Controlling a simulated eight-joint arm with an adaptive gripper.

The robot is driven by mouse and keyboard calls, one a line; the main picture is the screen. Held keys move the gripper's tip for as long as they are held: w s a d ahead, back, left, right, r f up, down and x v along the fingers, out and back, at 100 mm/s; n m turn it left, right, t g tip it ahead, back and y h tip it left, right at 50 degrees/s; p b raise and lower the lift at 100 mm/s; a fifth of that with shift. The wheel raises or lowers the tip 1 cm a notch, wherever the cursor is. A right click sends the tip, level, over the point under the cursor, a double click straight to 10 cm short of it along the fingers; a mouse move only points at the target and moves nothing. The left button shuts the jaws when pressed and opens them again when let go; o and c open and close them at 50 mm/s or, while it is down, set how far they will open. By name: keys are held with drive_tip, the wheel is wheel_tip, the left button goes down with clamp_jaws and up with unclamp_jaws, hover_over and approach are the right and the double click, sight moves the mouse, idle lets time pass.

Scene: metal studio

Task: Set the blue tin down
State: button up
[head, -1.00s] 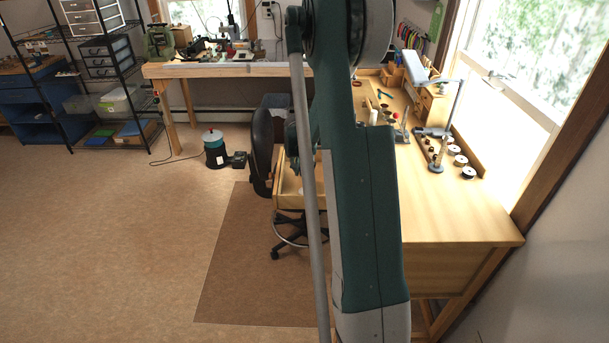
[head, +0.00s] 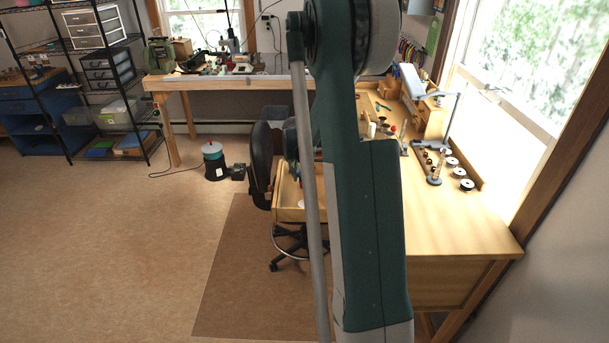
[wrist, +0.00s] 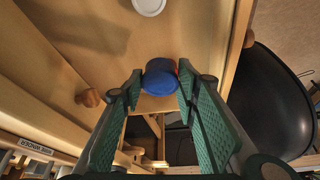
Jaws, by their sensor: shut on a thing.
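In the wrist view the blue tin (wrist: 161,78) is between the two fingertips of my gripper (wrist: 158,88), which is shut on it. Its round blue face shows, with a little red at its right edge. A pale wooden surface lies beyond the tin; I cannot tell whether the tin touches it. In the head view my arm hides the gripper, and I cannot make out the tin.
A white round thing (wrist: 149,5) lies on the wood beyond the tin. A wooden knob (wrist: 89,97) is at left. A black chair (wrist: 272,103) is close at right. The bench (head: 455,225) has a clear front part; spools (head: 460,172) stand near the window.

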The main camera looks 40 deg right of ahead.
drive_tip(key=shift+r, duration=0.15)
wheel_tip(320, 180, up, 25)
drive_tip(key=s+d+n+t+p, duration=0.1)
drive_tip(key=s+d+n+p, duration=0.3)
drive_tip(key=s, duration=0.7)
drive_tip(key=s+d+m+y+p, duration=0.15)
drive_tip(key=s+p, duration=0.35)
drive_tip(key=s, duration=0.5)
drive_tip(key=s+d+n+t+p, duration=0.1)
drive_tip(key=s+d+n+p, duration=0.3)
drive_tip(key=s, duration=0.7)
drive_tip(key=shift+m+g, duration=0.3)
drive_tip(key=shift+m, duration=0.45)
drive_tip(key=shift+w+a+f, duration=0.15)
drive_tip(key=shift+f, duration=0.6)
drive_tip(key=shift+w+a+f, duration=0.1)
drive_tip(key=shift+a+f, duration=0.1)
drive_tip(key=shift+f, duration=0.6)
drive_tip(key=shift+w+a+f, duration=0.15)
drive_tip(key=shift+f, duration=0.6)
drive_tip(key=shift+f, duration=2.9)
drive_tip(key=shift+f, duration=0.1)
